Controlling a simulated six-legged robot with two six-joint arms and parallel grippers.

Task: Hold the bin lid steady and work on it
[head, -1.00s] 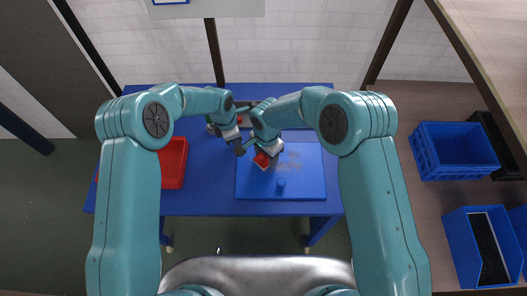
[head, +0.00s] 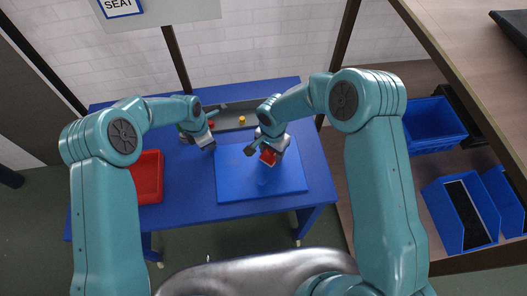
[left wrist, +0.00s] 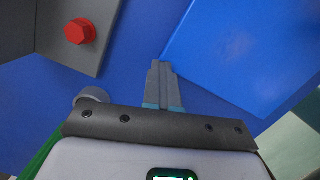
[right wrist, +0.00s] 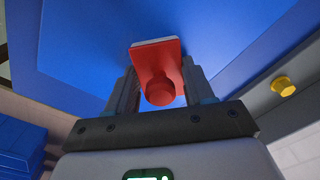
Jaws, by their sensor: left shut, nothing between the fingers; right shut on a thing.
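The blue bin lid (head: 240,188) lies flat on the blue table and shows in the left wrist view (left wrist: 245,50). My right gripper (head: 266,150) is over the lid, shut on a red block with a round knob (right wrist: 160,88). The block (head: 268,157) has a pale edge on its far side; whether it touches the lid I cannot tell. My left gripper (head: 209,147) is shut and empty, its fingertips together (left wrist: 162,68) above the table just left of the lid's edge, apart from it.
A grey tray (head: 232,112) at the table's back bears a red hex knob (left wrist: 79,31) and a yellow knob (head: 242,119). A red bin (head: 149,178) stands at the table's left. Blue crates (head: 433,125) sit on a shelf at the right.

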